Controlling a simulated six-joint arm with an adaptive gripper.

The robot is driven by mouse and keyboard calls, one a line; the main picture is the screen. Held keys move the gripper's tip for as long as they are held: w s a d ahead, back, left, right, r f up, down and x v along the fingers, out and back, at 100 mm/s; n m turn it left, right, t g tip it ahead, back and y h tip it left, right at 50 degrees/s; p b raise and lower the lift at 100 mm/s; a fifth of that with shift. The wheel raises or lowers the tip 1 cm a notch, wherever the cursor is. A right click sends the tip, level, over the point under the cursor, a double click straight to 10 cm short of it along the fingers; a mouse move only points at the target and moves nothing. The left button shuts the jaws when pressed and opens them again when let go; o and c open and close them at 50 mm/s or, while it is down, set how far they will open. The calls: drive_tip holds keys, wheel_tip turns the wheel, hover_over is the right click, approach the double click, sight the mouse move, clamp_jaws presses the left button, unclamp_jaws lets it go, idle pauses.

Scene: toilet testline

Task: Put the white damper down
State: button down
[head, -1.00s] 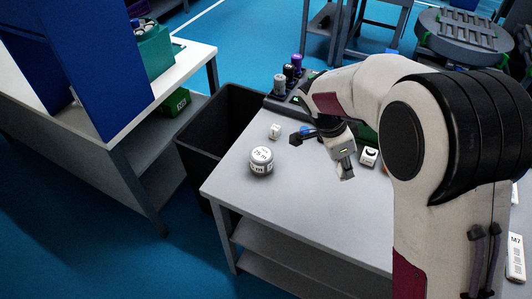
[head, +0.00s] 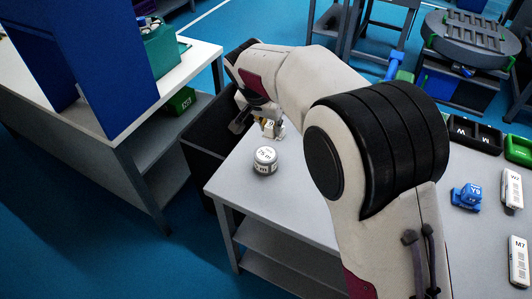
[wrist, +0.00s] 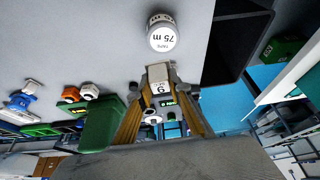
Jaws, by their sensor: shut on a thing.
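The white damper (wrist: 161,86) is a small white block with a dark mark, held between my gripper's fingertips in the wrist view. My gripper (head: 268,126) is shut on it, over the table's far left corner beside the black bin. In the head view my wrist partly hides the damper, and I cannot tell whether it touches the table. A round white-and-grey tape roll (head: 265,161) marked 75 m stands on the table just nearer the camera than the gripper; it also shows ahead of the fingertips in the wrist view (wrist: 162,36).
The grey table (head: 285,215) is clear in front of the tape roll. The black bin (head: 197,140) adjoins its left edge. A blue part (head: 466,196) and white blocks (head: 512,190) lie at the right. My arm hides the table's middle.

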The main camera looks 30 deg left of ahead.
drive_tip(key=shift+w+a+r+n+y, duration=0.2)
drive_tip(key=shift+a+r+n, duration=0.2)
drive_tip(key=shift+n, duration=0.1)
drive_tip(key=shift+w+a+r+n+y, duration=0.15)
drive_tip(key=shift+a+r+n+y, duration=0.15)
drive_tip(key=shift+n, duration=0.2)
drive_tip(key=shift+a+r+n+y, duration=0.1)
drive_tip(key=shift+n+y, duration=0.2)
drive_tip(key=shift+n, duration=0.6)
drive_tip(key=shift+g, duration=0.3)
hover_over(266, 149)
drive_tip(key=s, duration=0.2)
drive_tip(key=shift+w+d+f, duration=0.1)
drive_tip(key=shift+d+f, duration=0.1)
drive_tip(key=shift+f, duration=1.05)
drive_tip(key=shift+w+d+f, duration=0.1)
drive_tip(key=shift+d+f, duration=0.1)
drive_tip(key=shift+f, duration=1.05)
drive_tip(key=shift+f, duration=2.5)
drive_tip(key=shift+f, duration=0.1)
